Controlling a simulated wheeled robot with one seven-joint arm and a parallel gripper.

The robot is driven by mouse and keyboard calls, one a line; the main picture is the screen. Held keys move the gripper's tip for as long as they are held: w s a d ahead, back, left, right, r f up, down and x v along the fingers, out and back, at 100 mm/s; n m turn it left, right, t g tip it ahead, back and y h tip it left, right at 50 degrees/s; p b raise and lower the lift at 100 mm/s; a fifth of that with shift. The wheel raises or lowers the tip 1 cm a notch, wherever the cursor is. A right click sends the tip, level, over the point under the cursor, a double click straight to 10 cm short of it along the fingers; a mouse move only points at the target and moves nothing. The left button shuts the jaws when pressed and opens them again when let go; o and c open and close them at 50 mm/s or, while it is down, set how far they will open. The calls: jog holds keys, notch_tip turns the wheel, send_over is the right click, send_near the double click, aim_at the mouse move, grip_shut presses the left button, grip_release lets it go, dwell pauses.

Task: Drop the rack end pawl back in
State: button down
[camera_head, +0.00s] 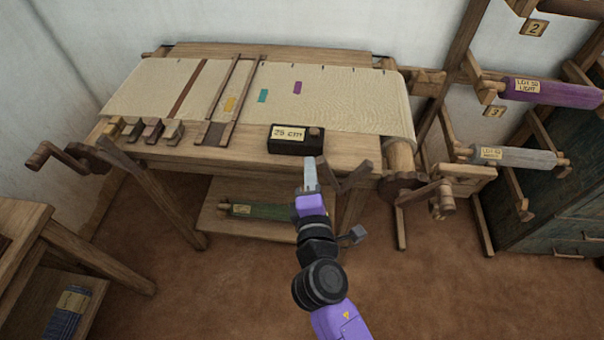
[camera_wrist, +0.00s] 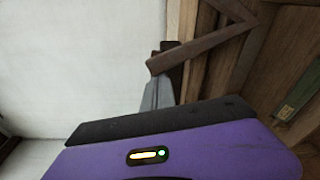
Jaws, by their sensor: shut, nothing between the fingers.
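My gripper (camera_head: 310,170) is shut and empty, its grey fingers pointing up at the front right of the loom table. In the wrist view the fingertips (camera_wrist: 160,90) are just below the dark end of a brown wooden bar (camera_wrist: 200,50); I cannot tell whether they touch. In the head view a dark wooden lever (camera_head: 355,178) angles out just right of the fingers. A dark toothed-looking wheel (camera_head: 405,190) sits at the end of the cloth roller (camera_head: 401,155). I cannot tell for sure which piece is the pawl.
A black box (camera_head: 296,140) with a yellow label stands on the table's front edge. The cloth-covered loom (camera_head: 340,95) stretches behind. A rack at right carries a purple roll (camera_head: 550,90) and a grey roll (camera_head: 515,157). A green roll (camera_head: 258,211) lies on the low shelf. The floor in front is clear.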

jog(key=d+r+m+t+b, duration=0.1)
jog(key=d+r+m+b, duration=0.1)
jog(key=d+m+b, duration=0.2)
jog(key=d+m, duration=0.3)
jog(key=d, duration=0.1)
jog(key=shift+m, duration=0.4)
jog(key=shift+d+h, duration=0.25)
jog(key=shift+h, duration=0.05)
